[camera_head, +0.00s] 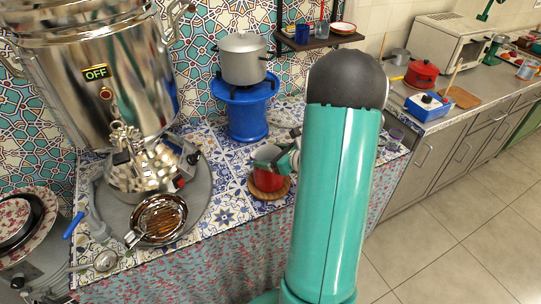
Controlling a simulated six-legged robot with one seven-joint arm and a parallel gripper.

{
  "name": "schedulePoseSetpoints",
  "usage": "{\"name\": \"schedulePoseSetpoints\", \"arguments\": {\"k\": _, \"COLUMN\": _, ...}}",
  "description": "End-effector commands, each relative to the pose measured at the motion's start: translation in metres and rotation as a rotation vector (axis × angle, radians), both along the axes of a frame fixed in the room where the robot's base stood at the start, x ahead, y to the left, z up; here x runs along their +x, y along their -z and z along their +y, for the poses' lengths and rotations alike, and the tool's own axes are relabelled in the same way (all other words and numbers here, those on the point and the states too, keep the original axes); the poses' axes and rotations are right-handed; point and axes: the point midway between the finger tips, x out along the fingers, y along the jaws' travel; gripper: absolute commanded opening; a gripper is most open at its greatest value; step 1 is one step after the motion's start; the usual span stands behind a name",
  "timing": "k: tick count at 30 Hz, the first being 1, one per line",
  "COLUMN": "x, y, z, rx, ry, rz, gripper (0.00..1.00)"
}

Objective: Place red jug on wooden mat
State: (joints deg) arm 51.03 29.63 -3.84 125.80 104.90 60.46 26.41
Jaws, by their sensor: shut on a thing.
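The red jug (272,178) is near the middle of the tiled counter in the head view, upright, with a greyish top. A round wooden mat (264,194) shows directly beneath it. The jug's base lies over the mat, but I cannot tell whether it rests on it or hangs slightly above. My gripper (290,160) is at the jug's right side and shut on it. My teal arm hides part of the gripper and whatever lies just right of the jug.
A large shiny samovar (100,85) fills the left. A blue stand (247,113) with a grey pot (242,58) stands behind the jug. A strainer pan (160,217) lies at the front left. Patterned tiles (228,204) left of the mat are clear.

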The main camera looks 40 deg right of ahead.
Motion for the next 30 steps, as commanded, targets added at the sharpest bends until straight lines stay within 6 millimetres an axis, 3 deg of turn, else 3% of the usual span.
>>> {"name": "schedulePoseSetpoints", "arguments": {"k": 2, "x": 0.000, "y": 0.001, "z": 0.000, "rx": 0.000, "ry": 0.000, "rz": -0.002, "gripper": 0.14}}
{"name": "schedulePoseSetpoints", "arguments": {"k": 3, "x": 0.000, "y": 0.003, "z": 0.000, "rx": 0.001, "ry": 0.000, "rz": 0.001, "gripper": 0.86}}
{"name": "schedulePoseSetpoints", "arguments": {"k": 5, "x": 0.000, "y": 0.003, "z": 0.000, "rx": 0.001, "ry": 0.000, "rz": 0.000, "gripper": 0.98}}
{"name": "schedulePoseSetpoints", "arguments": {"k": 14, "x": 0.000, "y": -0.001, "z": 0.000, "rx": -0.001, "ry": 0.000, "rz": 0.000, "gripper": 1.00}}
{"name": "schedulePoseSetpoints", "arguments": {"k": 17, "x": -0.009, "y": -0.004, "z": -0.002, "rx": -0.001, "ry": 0.002, "rz": 0.001, "gripper": 1.00}}
{"name": "schedulePoseSetpoints", "arguments": {"k": 30, "x": -0.089, "y": -0.038, "z": -0.015, "rx": -0.002, "ry": 0.004, "rz": 0.000, "gripper": 1.00}}
